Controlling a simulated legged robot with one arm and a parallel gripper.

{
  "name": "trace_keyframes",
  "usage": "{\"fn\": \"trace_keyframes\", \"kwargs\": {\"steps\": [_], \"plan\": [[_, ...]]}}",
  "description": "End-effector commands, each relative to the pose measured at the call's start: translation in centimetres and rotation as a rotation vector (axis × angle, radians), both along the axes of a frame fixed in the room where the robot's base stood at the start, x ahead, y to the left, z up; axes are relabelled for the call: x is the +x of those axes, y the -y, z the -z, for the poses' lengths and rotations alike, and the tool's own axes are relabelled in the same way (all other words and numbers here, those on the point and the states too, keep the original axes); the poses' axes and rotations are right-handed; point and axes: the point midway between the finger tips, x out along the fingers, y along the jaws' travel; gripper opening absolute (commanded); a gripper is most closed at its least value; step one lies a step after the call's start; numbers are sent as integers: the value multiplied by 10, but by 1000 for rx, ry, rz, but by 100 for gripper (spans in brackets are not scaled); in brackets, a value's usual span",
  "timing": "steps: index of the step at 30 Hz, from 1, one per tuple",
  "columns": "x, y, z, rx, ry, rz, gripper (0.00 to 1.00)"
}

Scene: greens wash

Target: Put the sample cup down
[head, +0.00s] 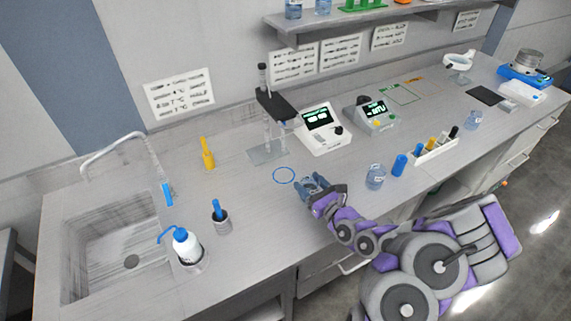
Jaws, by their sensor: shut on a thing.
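My gripper (313,186) is over the bench near its front edge, shut on a small, clear bluish cup, which I take to be the sample cup (311,183). The jaws hide much of the cup, and I cannot tell whether its base touches the bench. A blue ring outline (284,175) is marked on the bench just left of my gripper. The ring is empty.
A clear jar (375,177) and a blue bottle (399,165) stand to the right. A stand (275,110) and white meter (322,128) are behind. A wash bottle (186,245), blue-handled holder (220,217) and sink (125,235) are left.

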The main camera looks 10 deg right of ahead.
Motion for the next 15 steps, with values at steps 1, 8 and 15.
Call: {"fn": "trace_keyframes", "kwargs": {"steps": [1,8,15], "plan": [[7,-6,0,-4,3,-6,31],[40,-17,0,-1,5,-7,31],[75,-29,-1,5,7,-4,31]]}}
